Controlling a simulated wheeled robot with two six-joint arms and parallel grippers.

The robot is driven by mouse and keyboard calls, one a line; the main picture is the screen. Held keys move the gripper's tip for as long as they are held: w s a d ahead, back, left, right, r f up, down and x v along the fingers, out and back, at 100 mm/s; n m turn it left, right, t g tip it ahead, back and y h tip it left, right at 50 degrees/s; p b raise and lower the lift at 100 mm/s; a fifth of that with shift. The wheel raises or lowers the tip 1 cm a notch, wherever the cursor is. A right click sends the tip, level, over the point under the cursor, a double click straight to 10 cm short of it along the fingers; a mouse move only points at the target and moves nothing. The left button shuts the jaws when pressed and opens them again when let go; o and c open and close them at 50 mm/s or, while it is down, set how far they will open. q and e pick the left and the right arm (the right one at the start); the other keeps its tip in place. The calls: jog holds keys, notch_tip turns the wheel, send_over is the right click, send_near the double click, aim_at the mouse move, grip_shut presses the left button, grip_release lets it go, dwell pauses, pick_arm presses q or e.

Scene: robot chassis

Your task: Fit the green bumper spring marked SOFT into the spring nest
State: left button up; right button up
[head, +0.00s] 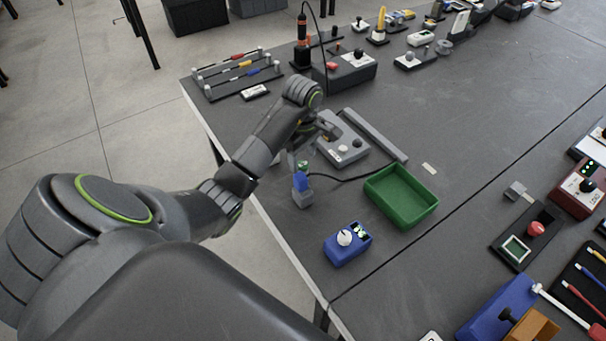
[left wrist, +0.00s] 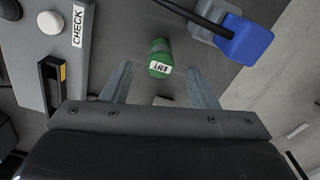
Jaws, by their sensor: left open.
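A small green cylinder (left wrist: 159,58) with a white label lies ahead of my left gripper in the left wrist view, in line with the gap between the fingers. The label's print is too small to read surely. My left gripper (left wrist: 159,72) is open, its two fingers apart on either side of the near end of the cylinder. In the head view the green piece (head: 303,164) shows just below the gripper (head: 309,150), partly hidden. I cannot make out which part is the spring nest. My right gripper is not in view.
A blue plug (left wrist: 246,40) with a black cable sits on a grey block close by. A grey box with a CHECK label (left wrist: 79,33) and white button stands at left in the wrist view. A green tray (head: 425,215) and a blue box (head: 347,250) stand nearby.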

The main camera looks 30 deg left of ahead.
aim_at(303, 164)
pick_arm(q)
jog(key=shift+d+f+p, duration=0.1)
jog(key=shift+f+p, duration=0.2)
jog(key=shift+f, duration=1.4)
jog(key=shift+c, duration=0.2)
jog(key=c, duration=1.1)
jog(key=shift+r, duration=1.55)
notch_tip(303, 164, up, 6)
jog(key=p, duration=0.4)
jog(key=shift+f, duration=0.25)
jog(key=shift+r+p, duration=0.7)
jog(key=shift+p, duration=0.1)
